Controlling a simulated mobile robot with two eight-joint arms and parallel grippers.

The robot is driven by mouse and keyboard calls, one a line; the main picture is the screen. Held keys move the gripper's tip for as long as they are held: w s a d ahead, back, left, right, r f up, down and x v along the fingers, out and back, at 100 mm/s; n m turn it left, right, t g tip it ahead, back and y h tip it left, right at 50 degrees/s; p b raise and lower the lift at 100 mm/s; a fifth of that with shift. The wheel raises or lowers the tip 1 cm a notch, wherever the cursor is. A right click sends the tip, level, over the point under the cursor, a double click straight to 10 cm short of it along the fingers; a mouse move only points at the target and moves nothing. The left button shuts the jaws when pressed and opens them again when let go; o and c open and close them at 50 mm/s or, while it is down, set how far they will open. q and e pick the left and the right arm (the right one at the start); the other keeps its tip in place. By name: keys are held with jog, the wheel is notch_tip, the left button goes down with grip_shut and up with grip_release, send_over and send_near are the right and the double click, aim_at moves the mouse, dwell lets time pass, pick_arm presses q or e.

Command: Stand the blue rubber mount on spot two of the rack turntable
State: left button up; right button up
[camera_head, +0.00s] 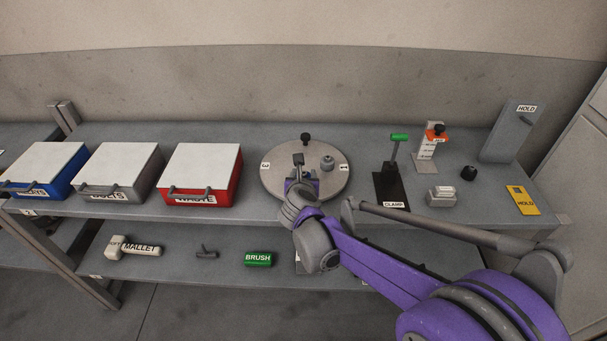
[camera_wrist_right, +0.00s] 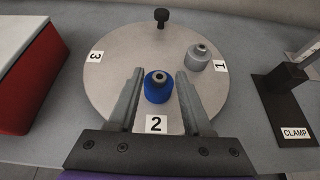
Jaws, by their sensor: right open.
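The blue rubber mount (camera_wrist_right: 157,88) stands upright on the round grey turntable (camera_wrist_right: 112,95), just behind the label 2, in the right wrist view. My right gripper (camera_wrist_right: 159,84) is open, with one finger on each side of the mount and a gap visible at both sides. A grey mount (camera_wrist_right: 198,57) stands beside label 1, and spot 3 is bare. My left gripper is not in view.
A dark knob (camera_head: 305,138) stands at the turntable's back edge. The red waste box (camera_head: 201,175) is to its left. The clamp (camera_head: 390,187) with a green handle is to its right. A mallet (camera_head: 135,246) and green brush (camera_head: 258,259) lie on the lower shelf.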

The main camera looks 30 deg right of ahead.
jog(key=p+v, duration=0.1)
jog(key=v, duration=1.1)
notch_tip(320, 180, up, 5)
jog(key=w+a+n+t+y, duration=0.1)
jog(key=a+n+t+y, duration=0.2)
jog(key=n, duration=0.5)
jog(key=s+a+f+n+t+y, duration=0.1)
jog(key=s+a+n+y, duration=0.2)
jog(key=a+n+y, duration=0.95)
jog(key=s+f+n+g+h, duration=0.45)
jog(key=s+f+n, duration=0.3)
jog(key=n, duration=0.65)
jog(key=s+d+f+n+g+h, duration=0.4)
jog(key=s+d+f+n, duration=0.3)
jog(key=s, duration=0.3)
jog(key=shift+f+n+g, duration=0.45)
jog(key=shift+f+g, duration=0.2)
jog(key=shift+f, duration=0.05)
